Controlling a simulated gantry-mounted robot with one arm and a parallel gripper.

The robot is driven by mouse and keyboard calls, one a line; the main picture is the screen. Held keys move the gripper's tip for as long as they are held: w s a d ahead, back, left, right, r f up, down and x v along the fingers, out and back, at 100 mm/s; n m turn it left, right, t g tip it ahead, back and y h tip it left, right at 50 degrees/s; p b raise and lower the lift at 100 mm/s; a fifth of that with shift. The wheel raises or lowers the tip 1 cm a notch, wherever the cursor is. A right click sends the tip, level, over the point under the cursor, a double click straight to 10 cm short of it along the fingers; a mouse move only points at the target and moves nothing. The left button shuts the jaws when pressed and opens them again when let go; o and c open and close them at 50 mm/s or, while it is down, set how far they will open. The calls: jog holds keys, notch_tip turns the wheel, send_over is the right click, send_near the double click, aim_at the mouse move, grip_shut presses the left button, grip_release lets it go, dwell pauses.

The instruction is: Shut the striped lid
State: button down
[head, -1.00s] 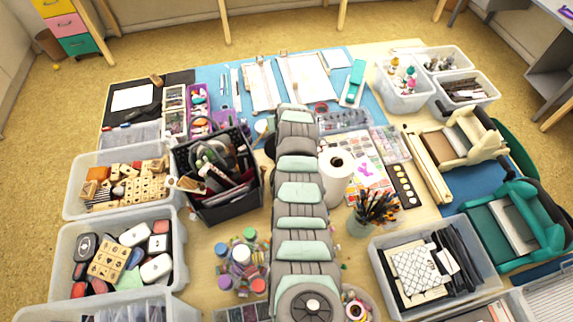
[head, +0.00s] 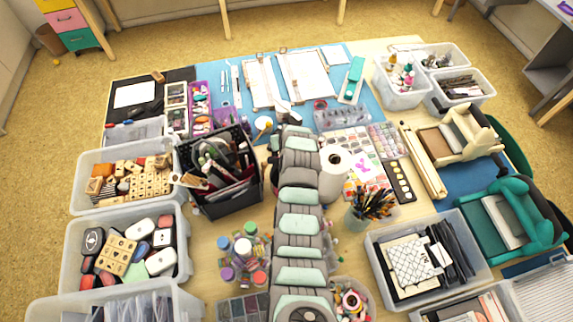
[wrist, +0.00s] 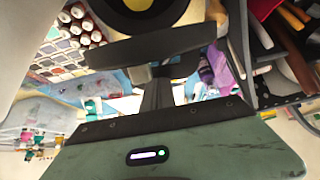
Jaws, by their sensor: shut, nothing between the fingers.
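A white ribbed panel (head: 545,292) at the bottom right corner of the head view looks striped and is cut off by the frame edge. I cannot tell for certain whether it is the striped lid; no other clearly striped lid shows. My gripper (wrist: 157,60) is shut and empty in the wrist view. In the head view my arm reaches up the middle of the table and hides the gripper's fingers. The ribbed panel is far to the right of my arm, well apart from it.
A black organizer (head: 222,203) stands left of my arm and a white paper roll (head: 333,178) close on its right. A brush cup (head: 367,212), ink bottles (head: 243,247) and a clear bin (head: 378,268) crowd the table. A blue mat (head: 232,113) lies at the back.

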jog(key=shift+s+d+r+p, duration=0.15)
jog(key=shift+s+p, duration=0.35)
jog(key=shift+s, duration=0.5)
notch_tip(320, 180, up, 8)
jog(key=p, duration=0.2)
jog(key=shift+w, duration=0.1)
dwell(0.6)
